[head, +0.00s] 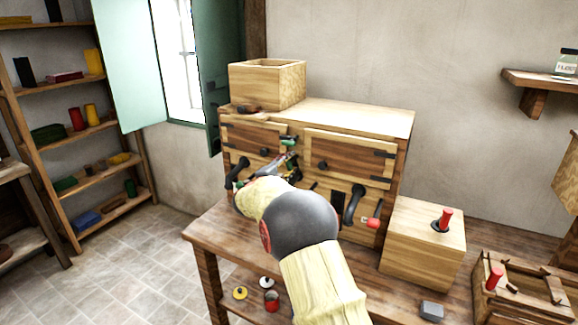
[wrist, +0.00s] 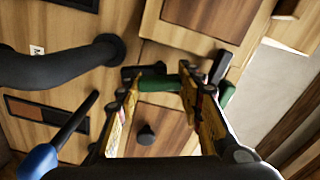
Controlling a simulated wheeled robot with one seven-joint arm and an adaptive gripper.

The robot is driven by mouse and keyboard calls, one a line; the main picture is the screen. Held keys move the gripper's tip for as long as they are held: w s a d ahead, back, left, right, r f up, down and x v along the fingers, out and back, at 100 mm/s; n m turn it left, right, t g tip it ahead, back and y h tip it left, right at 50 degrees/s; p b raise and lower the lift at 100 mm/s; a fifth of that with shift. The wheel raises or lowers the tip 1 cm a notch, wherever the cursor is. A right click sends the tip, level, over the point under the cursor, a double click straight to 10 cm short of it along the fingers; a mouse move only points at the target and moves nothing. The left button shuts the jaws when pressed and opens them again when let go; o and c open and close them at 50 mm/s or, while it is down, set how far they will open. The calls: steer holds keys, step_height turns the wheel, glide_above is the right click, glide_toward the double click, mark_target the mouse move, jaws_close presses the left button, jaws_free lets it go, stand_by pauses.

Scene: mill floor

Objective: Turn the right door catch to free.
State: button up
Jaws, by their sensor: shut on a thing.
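The wooden cabinet (head: 360,114) has a left door (head: 240,134) and a right door (head: 345,148), both closed. A green-gripped catch (head: 289,142) sits at the gap between the doors. My gripper (head: 284,156) is at this gap, partly hidden behind my arm. In the wrist view, my gripper (wrist: 172,78) is shut on a green grip (wrist: 160,84) lying crosswise between its fingers. More green (wrist: 228,93) shows beside the right finger. I cannot tell which door's catch is held, nor its exact angle.
Black curved handles (head: 353,205) and a red-gripped lever (head: 371,222) stick out of the cabinet front. An open wooden box (head: 268,84) stands on top. A block with a red lever (head: 425,245) stands to the right on the bench (head: 215,232).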

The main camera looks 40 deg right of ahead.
steer(key=shift+f, duration=0.1)
steer(key=o, duration=1)
steer(key=shift+o, duration=0.8)
steer(key=shift+a, duration=0.1)
steer(key=v, duration=1.2)
